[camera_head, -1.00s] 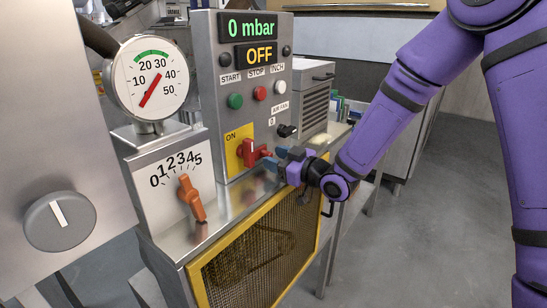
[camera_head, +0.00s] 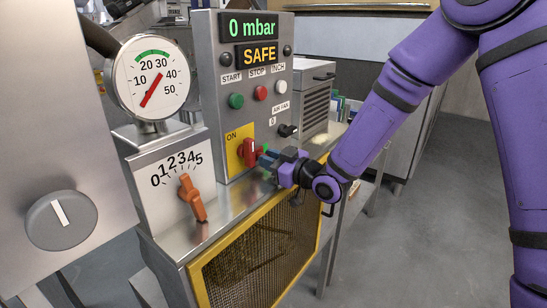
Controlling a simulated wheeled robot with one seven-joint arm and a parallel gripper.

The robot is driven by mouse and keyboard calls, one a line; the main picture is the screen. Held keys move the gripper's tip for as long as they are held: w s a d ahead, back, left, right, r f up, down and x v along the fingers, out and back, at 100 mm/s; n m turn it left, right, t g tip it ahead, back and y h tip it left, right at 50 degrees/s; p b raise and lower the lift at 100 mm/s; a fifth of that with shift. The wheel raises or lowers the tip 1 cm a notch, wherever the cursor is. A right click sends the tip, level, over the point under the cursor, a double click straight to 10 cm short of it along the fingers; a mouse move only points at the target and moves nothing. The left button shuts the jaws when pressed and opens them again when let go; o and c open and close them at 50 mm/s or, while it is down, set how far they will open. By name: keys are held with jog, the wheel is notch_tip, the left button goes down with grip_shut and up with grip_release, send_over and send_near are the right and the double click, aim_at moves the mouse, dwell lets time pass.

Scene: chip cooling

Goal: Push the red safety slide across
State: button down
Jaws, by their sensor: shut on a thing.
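The red safety slide (camera_head: 249,152) sits on the yellow plate (camera_head: 238,138) marked ON, low on the grey control panel. It now shows as an upright red piece with a pale front edge. My gripper (camera_head: 263,158) reaches in from the right, its blue fingertips at the slide's right side. The gripper is shut on the slide; the exact contact is partly hidden by the fingers. The panel display (camera_head: 260,54) reads SAFE, and the display above it (camera_head: 250,27) reads 0 mbar.
Green, red and white buttons sit above the slide, with a black AIR FAN knob (camera_head: 287,131) to its right. An orange-handled selector (camera_head: 192,198) stands at lower left, below a round gauge (camera_head: 151,77). A yellow-framed mesh guard (camera_head: 255,262) lies below. Open floor is at right.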

jog(key=shift+s+a, duration=0.3)
jog(key=shift+s, duration=0.1)
jog(key=c, duration=1)
grip_release()
